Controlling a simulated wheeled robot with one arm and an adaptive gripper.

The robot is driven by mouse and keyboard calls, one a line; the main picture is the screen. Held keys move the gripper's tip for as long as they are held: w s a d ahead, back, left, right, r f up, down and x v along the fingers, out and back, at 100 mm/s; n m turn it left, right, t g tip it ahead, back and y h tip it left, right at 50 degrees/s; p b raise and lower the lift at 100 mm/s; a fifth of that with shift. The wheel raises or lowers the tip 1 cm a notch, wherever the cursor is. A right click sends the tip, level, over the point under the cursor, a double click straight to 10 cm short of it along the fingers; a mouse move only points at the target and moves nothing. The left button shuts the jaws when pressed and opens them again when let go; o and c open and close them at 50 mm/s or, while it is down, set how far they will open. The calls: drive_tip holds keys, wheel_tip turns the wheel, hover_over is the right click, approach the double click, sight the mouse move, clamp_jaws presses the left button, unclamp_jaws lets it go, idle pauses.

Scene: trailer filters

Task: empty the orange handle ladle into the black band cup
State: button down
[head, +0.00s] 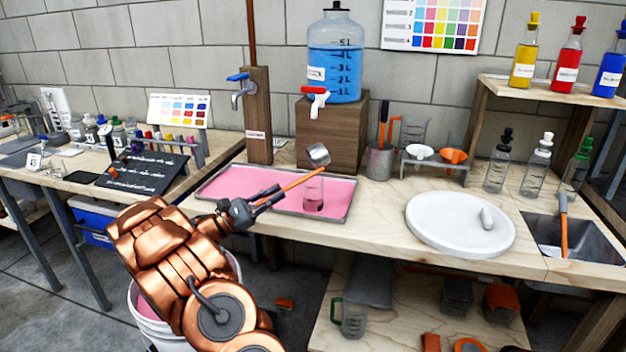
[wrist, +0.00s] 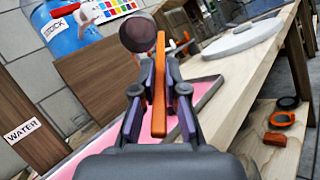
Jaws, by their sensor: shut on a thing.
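My gripper (head: 256,205) is shut on the orange handle of the ladle (head: 318,154). The ladle's grey metal bowl is raised above the pink tray, up and right of my fingers. In the wrist view the orange handle (wrist: 159,85) runs between my two fingers, with the dark round bowl (wrist: 138,32) beyond. What the bowl holds is hidden.
A blue-filled jug (head: 336,60) stands on a wooden block (head: 325,150) behind the tray. A wooden post with a tap (head: 257,120) stands behind the tray's left part.

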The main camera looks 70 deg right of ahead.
drive_tip(key=shift+f, duration=0.4)
drive_tip(key=shift+s+d+r+g+h, duration=0.35)
drive_tip(key=shift+r+g+h, duration=0.25)
drive_tip(key=shift+g+h, duration=0.2)
idle(0.9)
drive_tip(key=shift+s+d+r+g+h+b, duration=0.15)
drive_tip(key=shift+r+g+h+b, duration=0.2)
drive_tip(key=shift+r+b, duration=0.45)
drive_tip(key=shift+s+d+r+g+h+b, duration=0.15)
drive_tip(key=shift+r+g+h+b, duration=0.15)
drive_tip(key=shift+r+b, duration=0.5)
drive_tip(key=shift+r+t, duration=0.15)
drive_tip(key=shift+t, duration=0.1)
idle(0.5)
drive_tip(key=f+p, duration=0.2)
drive_tip(key=f+t+y+p, duration=0.1)
drive_tip(key=shift+w+a, duration=0.35)
drive_tip(key=shift+w+a+f+t+y, duration=0.15)
drive_tip(key=shift+f+t+y, duration=0.05)
drive_tip(key=shift+f+y, duration=0.2)
drive_tip(key=shift+w+a+f+t+y, duration=0.1)
drive_tip(key=shift+f+t+y, duration=0.15)
drive_tip(key=shift+f, duration=0.1)
drive_tip(key=shift+w+a+r+t+y+p, duration=0.15)
drive_tip(key=shift+r+t+y+p, duration=0.25)
drive_tip(key=shift+r+t+y, duration=0.3)
